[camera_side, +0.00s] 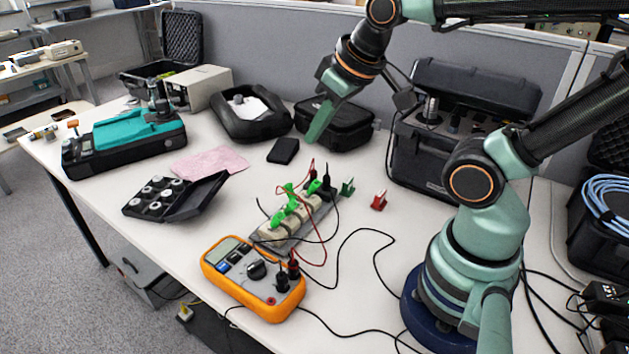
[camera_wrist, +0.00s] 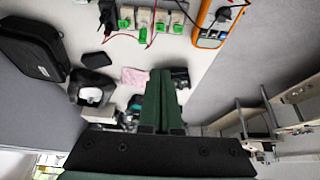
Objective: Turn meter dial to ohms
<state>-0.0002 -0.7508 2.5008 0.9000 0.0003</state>
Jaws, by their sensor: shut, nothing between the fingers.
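The orange multimeter (camera_side: 250,307) lies face up near the front edge of the table. Its dark round dial (camera_side: 257,271) is at the middle of its face; the setting is too small to read. Dark plugs stand in its lower right part. The multimeter (camera_wrist: 212,22) also shows at the top of the wrist view, partly cut off, with its dial (camera_wrist: 224,14) in sight. My gripper (camera_side: 314,136) is shut and empty, above the table behind the meter and well apart from it. Its green fingers (camera_wrist: 157,80) lie together in the wrist view.
A terminal strip (camera_side: 285,228) with green clips stands just behind the meter, with red and black leads around it. A black open box (camera_side: 172,195), a pink cloth (camera_side: 209,162) and a small black block (camera_side: 283,151) lie further left and back. A black case (camera_side: 337,127) is behind my gripper.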

